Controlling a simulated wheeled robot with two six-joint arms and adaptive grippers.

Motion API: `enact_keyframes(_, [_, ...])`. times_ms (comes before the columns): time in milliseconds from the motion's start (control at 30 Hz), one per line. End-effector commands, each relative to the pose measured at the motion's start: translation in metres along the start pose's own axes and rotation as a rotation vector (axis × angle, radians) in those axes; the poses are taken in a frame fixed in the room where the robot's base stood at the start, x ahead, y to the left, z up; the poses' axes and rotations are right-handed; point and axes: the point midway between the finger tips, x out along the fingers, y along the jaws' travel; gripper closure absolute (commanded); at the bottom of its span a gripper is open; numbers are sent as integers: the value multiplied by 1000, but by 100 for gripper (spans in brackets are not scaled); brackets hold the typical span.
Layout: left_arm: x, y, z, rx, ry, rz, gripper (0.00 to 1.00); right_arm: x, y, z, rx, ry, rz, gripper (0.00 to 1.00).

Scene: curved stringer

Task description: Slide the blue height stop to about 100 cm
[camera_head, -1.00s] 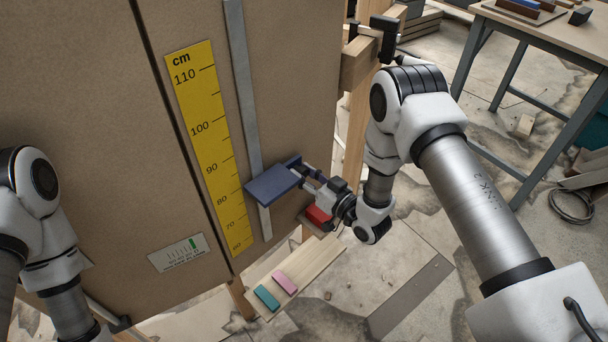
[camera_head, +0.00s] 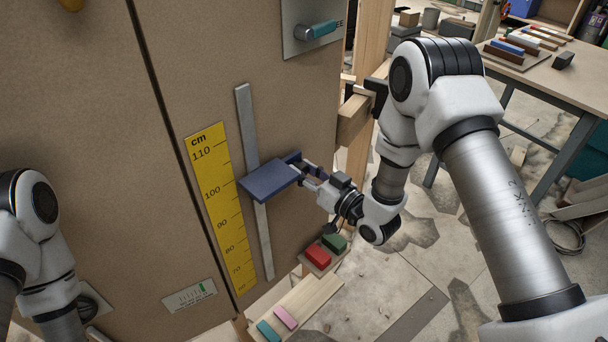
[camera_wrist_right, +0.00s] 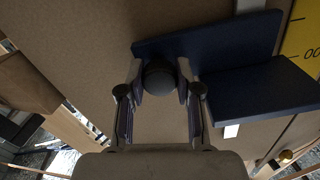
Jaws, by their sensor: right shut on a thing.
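The blue height stop (camera_head: 268,181) is a flat dark blue plate on a grey vertical rail (camera_head: 247,128) on the brown panel. The yellow cm scale (camera_head: 222,215) stands to its left, and the stop's left edge is about level with the 100 mark. My right gripper (camera_head: 306,172) is shut on the stop's round dark knob at its right side. In the right wrist view the knob (camera_wrist_right: 159,78) sits between the fingers, with the blue plate (camera_wrist_right: 258,92) beside it and part of the 100 label close by. My left gripper is out of view; only its arm shows.
Below are a red block (camera_head: 317,255), a green block (camera_head: 334,243) and a board (camera_head: 307,303) with teal and pink blocks. A workbench (camera_head: 560,75) stands at right. The rail above the stop is clear.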

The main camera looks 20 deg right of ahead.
Motion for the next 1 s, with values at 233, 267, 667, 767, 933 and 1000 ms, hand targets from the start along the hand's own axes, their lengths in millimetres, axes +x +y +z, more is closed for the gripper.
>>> enact_keyframes(233, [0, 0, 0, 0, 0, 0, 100, 0, 0, 1, 0, -2, 0, 100])
enact_keyframes(267, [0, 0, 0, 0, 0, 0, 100, 0, 0, 1, 0, -2, 0, 100])
enact_keyframes(667, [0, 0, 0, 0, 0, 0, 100, -1, 0, 1, 1, -2, 0, 40])
enact_keyframes(767, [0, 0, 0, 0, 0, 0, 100, -10, 1, 1, 1, -4, 2, 40])
enact_keyframes(933, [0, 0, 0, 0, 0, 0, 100, -48, 2, 1, 7, -3, 7, 40])
enact_keyframes(1000, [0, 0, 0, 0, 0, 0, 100, -67, 2, 1, 9, -3, 7, 40])
